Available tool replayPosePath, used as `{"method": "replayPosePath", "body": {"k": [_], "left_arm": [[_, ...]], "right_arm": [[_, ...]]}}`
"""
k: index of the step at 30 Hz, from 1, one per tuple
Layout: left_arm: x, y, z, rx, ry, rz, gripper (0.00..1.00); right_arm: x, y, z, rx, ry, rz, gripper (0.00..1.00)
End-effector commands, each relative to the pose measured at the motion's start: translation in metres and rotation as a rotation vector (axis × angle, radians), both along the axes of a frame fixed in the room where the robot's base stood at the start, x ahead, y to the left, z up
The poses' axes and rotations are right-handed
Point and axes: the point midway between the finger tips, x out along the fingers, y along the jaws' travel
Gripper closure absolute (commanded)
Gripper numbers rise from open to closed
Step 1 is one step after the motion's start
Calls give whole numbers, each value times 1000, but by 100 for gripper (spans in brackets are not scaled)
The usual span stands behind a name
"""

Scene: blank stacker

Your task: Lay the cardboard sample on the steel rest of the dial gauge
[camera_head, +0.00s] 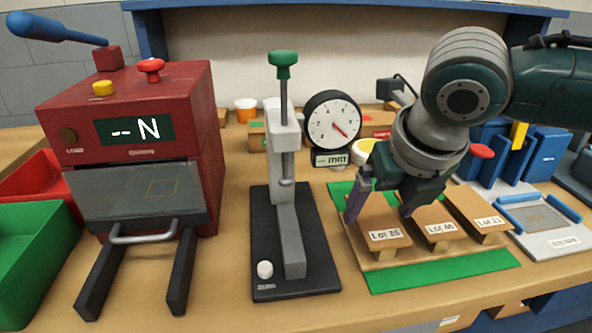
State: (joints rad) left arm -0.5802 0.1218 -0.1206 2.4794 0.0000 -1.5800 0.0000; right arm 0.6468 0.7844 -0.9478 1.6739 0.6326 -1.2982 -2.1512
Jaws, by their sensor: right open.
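The dial gauge (332,118) shows a round white face with a red needle and an "mm" plate, beside a grey column with a green knob. Its steel rest (290,235) appears as a grey bar along the black base and looks empty. Brown cardboard pieces stand in a row of three: one with a "LOT" label at the left (381,254), one in the middle (446,246), one at the right (490,236). My right gripper (381,209) is open, pointing down, its fingers at either side of the left piece's far part; contact is unclear. My left gripper is not in view.
A red tester (150,100) with a clear shield and a handle stands at the left. Red and green bins sit beside it. The row stands on a green mat (455,270). Blue racks (505,150) and a grey pad (540,218) are at the right.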

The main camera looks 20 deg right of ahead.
Motion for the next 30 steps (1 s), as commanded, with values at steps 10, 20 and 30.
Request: {"method": "replayPosePath", "body": {"k": [10,20,30], "left_arm": [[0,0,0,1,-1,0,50],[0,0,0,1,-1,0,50],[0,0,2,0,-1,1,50]], "right_arm": [[0,0,1,0,0,-1,46],[0,0,1,0,0,-1,83],[1,0,8,2,-2,0,87]]}}
